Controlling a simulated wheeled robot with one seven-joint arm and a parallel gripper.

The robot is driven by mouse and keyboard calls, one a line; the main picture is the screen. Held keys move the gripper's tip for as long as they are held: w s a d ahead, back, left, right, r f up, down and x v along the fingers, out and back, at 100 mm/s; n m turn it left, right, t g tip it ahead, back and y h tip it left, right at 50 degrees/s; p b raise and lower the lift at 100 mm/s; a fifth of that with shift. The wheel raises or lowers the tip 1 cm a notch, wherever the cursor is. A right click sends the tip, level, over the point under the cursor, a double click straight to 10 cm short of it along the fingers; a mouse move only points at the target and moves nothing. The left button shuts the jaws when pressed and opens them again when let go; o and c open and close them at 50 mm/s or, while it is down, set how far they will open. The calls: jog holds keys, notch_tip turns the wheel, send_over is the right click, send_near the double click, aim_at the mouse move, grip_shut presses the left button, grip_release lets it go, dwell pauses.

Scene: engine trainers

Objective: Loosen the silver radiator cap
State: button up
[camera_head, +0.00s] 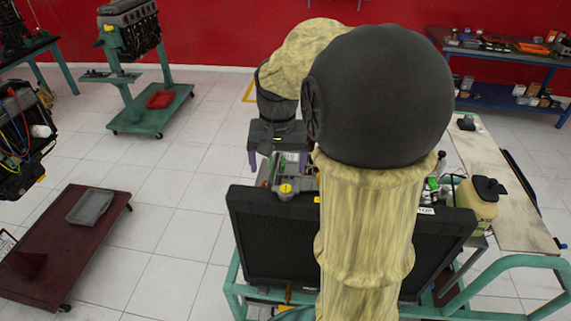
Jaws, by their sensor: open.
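The engine trainer's black radiator (272,240) stands upright in a teal tubular frame (515,262) in the front middle. I cannot make out the silver radiator cap; my arm covers the middle of the radiator's top edge. My gripper (278,165) points down over the engine, just behind the radiator's left half. It is open, with one finger showing at each side, and I see nothing held in it. A yellow cap (286,188) shows on the engine just below the gripper.
A cream bottle with a black top (477,202) stands at the radiator's right, beside a pale bench (505,195). A maroon cart with a grey tray (91,206) is at the left. A teal engine stand (150,115) and a blue shelf bench (500,92) stand farther back.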

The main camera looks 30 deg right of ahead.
notch_tip(320, 180, up, 8)
jog(key=m+p, duration=0.2)
send_over(285, 189)
jog(key=shift+d+g, duration=0.1)
jog(key=shift+g, duration=0.2)
notch_tip(285, 189, down, 17)
jog(key=p, duration=0.3)
jog(key=shift+f, duration=0.2)
jog(key=c, duration=1)
